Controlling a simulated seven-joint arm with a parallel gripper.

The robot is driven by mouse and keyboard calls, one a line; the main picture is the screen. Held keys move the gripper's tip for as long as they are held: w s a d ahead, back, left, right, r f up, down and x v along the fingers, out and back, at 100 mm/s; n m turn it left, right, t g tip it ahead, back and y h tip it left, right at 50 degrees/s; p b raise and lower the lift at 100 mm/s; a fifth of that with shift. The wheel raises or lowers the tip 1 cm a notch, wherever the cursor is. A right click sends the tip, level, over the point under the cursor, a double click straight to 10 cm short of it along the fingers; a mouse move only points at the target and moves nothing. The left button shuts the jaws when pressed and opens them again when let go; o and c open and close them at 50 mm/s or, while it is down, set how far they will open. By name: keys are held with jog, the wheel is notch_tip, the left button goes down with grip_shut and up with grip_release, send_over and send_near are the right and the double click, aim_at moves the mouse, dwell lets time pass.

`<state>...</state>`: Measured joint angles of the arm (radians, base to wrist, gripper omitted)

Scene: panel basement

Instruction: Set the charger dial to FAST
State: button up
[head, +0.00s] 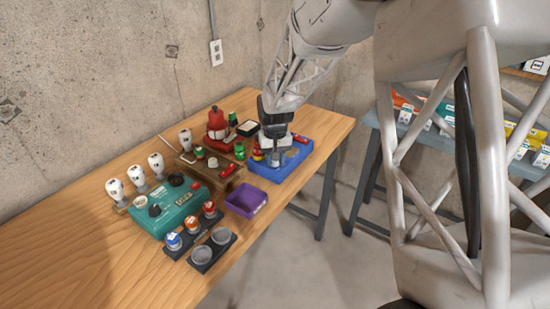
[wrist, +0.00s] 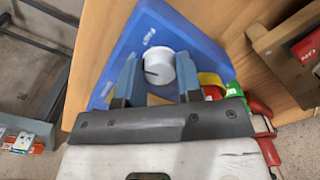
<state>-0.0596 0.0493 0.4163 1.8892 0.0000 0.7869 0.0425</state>
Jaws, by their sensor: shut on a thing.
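My gripper (head: 275,160) is at the blue box (head: 305,147), towards the right end of the wooden table. In the wrist view, a pale round dial (wrist: 159,66) with a dark pointer line sits between the fingers of my gripper (wrist: 157,80), which is shut on it. The pointer line lies toward the left in that view. The blue box (wrist: 126,44) also shows there, with small white labels that are too small to read. A teal box (head: 170,214) with dark knobs and a display stands at the left. No FAST mark is legible.
A purple tray (head: 246,200), a dark holder with round cups (head: 212,250) and a wooden tray (head: 228,178) stand nearby. A red lamp-like object (head: 216,124) and several white bulbs stand behind. The front left of the table (head: 60,250) is bare. A second bench is at right.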

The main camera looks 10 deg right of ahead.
dwell(0.4)
jog(key=o, duration=0.9)
jog(key=shift+r, duration=3.95)
